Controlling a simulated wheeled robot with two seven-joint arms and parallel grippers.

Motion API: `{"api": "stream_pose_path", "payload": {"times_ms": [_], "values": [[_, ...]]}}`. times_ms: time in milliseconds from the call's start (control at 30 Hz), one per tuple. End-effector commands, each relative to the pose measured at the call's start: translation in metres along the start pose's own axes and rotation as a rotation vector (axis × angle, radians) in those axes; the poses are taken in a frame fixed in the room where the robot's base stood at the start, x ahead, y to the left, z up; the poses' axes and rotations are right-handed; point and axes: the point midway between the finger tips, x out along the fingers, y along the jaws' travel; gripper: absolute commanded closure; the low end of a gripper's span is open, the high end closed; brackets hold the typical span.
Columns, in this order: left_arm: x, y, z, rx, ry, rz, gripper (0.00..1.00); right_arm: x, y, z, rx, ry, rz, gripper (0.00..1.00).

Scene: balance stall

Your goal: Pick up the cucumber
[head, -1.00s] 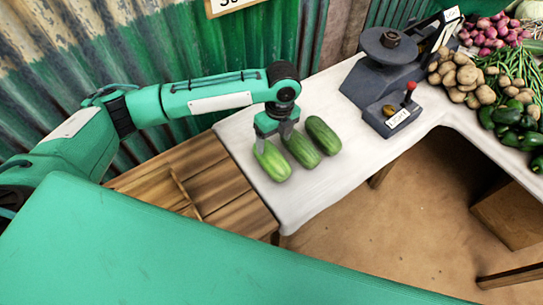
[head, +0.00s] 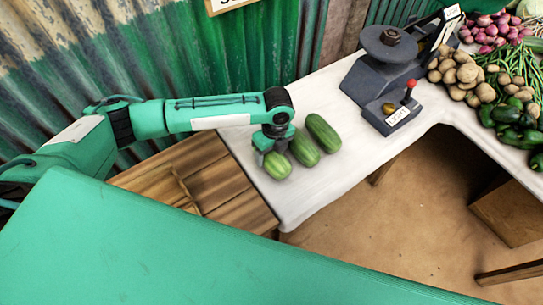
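Three green cucumbers lie side by side on the white-covered table: the left one (head: 278,167), the middle one (head: 304,150) and the right one (head: 323,132). My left gripper (head: 274,151) is down at the upper end of the left cucumber and hides part of it. Its fingers look spread, one on either side of that cucumber. I cannot tell whether they press on it. The left cucumber lies close beside the middle one. My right gripper is not in view.
A dark scale (head: 385,75) with a round pan stands behind and to the right. Potatoes (head: 458,72), red onions (head: 490,30) and green peppers (head: 513,125) lie further right. A wooden crate (head: 205,185) is left of the table. White cloth is clear right of the cucumbers.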

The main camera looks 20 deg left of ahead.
Motion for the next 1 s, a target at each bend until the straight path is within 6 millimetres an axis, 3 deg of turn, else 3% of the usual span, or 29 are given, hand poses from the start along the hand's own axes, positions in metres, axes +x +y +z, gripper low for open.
{"api": "stream_pose_path", "payload": {"times_ms": [33,100,133,367,567,767,1000], "values": [[0.0,0.0,0.0,0.0,0.0,0.0,0.54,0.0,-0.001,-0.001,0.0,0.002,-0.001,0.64],[0.0,0.0,0.0,0.0,0.0,0.0,0.67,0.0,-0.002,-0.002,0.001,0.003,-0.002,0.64],[-0.001,0.0,0.0,0.0,0.0,-0.001,0.68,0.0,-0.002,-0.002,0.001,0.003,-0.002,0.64],[-0.002,0.0,0.0,0.0,0.0,-0.001,0.69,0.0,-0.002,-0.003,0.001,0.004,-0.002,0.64],[-0.015,0.0,0.001,0.0,-0.001,-0.003,0.69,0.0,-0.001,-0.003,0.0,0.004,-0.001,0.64],[-0.053,0.004,0.001,0.0,-0.001,-0.006,0.69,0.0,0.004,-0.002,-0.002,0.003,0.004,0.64],[-0.124,0.012,0.0,0.002,-0.002,-0.007,0.69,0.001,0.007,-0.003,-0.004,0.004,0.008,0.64]]}}
